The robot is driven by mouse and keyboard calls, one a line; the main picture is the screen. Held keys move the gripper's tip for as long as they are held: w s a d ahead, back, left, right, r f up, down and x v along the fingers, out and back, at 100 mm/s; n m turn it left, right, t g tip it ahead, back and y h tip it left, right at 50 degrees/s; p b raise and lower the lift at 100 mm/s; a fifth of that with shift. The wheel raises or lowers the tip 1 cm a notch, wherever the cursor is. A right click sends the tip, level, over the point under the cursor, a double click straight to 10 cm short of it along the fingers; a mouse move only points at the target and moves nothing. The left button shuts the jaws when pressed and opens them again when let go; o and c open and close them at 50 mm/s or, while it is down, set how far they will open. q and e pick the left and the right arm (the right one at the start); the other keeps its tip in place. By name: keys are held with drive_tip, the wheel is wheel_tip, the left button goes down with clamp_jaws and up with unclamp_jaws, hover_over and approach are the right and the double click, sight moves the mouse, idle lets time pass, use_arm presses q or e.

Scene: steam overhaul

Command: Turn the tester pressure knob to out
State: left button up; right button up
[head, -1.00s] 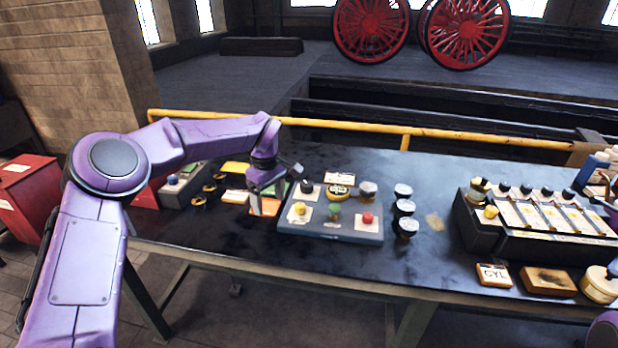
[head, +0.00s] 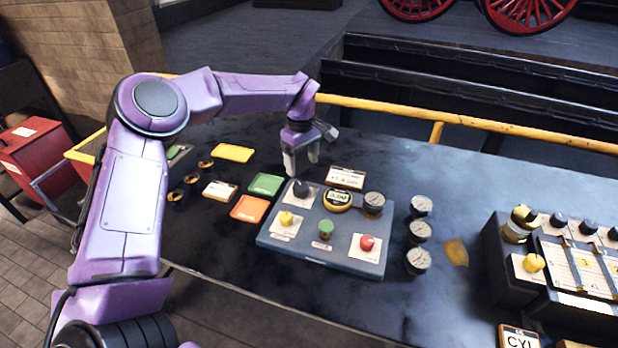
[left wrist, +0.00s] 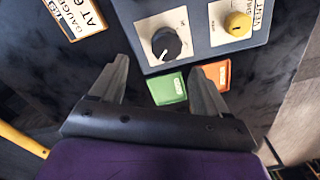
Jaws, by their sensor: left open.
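The tester is a grey panel (head: 312,257) on the dark bench. Its black knob (head: 301,187) is at the upper left corner of the panel, and the same black pointer knob shows in the left wrist view (left wrist: 166,43). A yellow button (head: 286,218), a green button (head: 326,229) and a red button (head: 366,242) sit along its front, with a round gauge (head: 338,199) behind. My left gripper (head: 302,171) is open and empty, above and just behind the black knob. In the left wrist view the knob lies ahead, beyond and between the fingertips (left wrist: 160,76). My right gripper is out of view.
Green (head: 266,184) and orange (head: 250,208) cards lie left of the panel. Several round dark-sided pieces (head: 419,231) stand to its right. A larger rack (head: 500,262) with knobs is at the far right. A yellow rail (head: 470,126) runs behind the bench.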

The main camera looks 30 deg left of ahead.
sight(301, 185)
use_arm(q)
drive_tip(key=f, duration=0.1)
drive_tip(key=s+f+p, duration=0.1)
drive_tip(key=f, duration=0.1)
drive_tip(key=s+f, duration=0.1)
drive_tip(key=shift+s+a+f, duration=0.1)
drive_tip(key=shift+f, duration=0.3)
drive_tip(key=f, duration=0.1)
drive_tip(key=w+f, duration=0.1)
drive_tip(key=f+p, duration=0.1)
drive_tip(key=f, duration=0.1)
drive_tip(key=shift+w, duration=0.3)
drive_tip(key=shift+s+r, duration=0.25)
drive_tip(key=shift+s, duration=0.15)
drive_tip(key=shift+c, duration=0.2)
drive_tip(key=shift+w+f, duration=0.1)
drive_tip(key=c, duration=1)
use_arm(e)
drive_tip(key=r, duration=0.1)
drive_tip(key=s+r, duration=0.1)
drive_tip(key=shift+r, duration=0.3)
